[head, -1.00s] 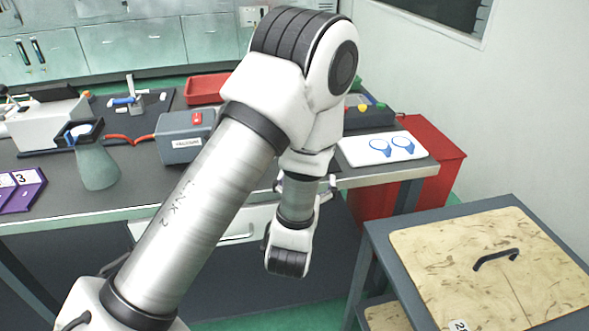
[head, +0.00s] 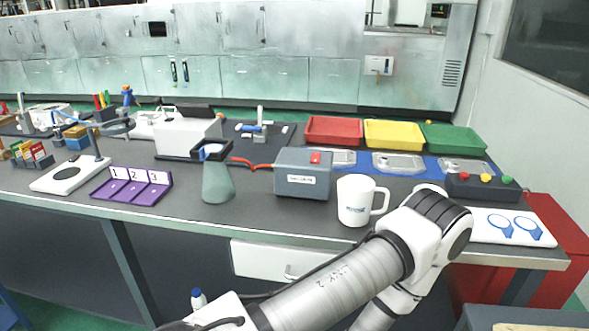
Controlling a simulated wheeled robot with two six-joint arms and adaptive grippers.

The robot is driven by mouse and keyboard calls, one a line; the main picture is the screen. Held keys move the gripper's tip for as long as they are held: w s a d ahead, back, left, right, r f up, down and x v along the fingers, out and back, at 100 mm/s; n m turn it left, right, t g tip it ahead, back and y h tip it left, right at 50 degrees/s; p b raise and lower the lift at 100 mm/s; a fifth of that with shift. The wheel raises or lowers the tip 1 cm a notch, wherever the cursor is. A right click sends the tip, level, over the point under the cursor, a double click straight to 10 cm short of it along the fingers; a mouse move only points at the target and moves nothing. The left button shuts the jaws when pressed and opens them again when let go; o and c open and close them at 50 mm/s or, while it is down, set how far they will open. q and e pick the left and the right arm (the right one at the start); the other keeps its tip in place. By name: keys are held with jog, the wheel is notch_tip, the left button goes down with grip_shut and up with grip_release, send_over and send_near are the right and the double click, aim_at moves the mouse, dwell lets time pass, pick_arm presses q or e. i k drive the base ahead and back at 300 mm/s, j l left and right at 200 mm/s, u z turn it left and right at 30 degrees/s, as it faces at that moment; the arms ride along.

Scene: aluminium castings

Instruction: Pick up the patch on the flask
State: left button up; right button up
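A grey-green conical flask (head: 217,184) stands upright on the dark bench, left of centre. One of my arms crosses the lower right of the head view, in front of the bench. Its gripper is out of sight, and so is my other gripper.
A white mug (head: 354,203) and a grey box with a red switch (head: 302,178) stand right of the flask. A purple numbered holder (head: 131,186) lies to its left. Red (head: 334,131), yellow (head: 393,134) and green (head: 454,138) trays line the back. Bench before the flask is clear.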

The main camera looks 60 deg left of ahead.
aim_at(204, 152)
jog(key=u, duration=2.4)
jog(key=z, duration=0.45)
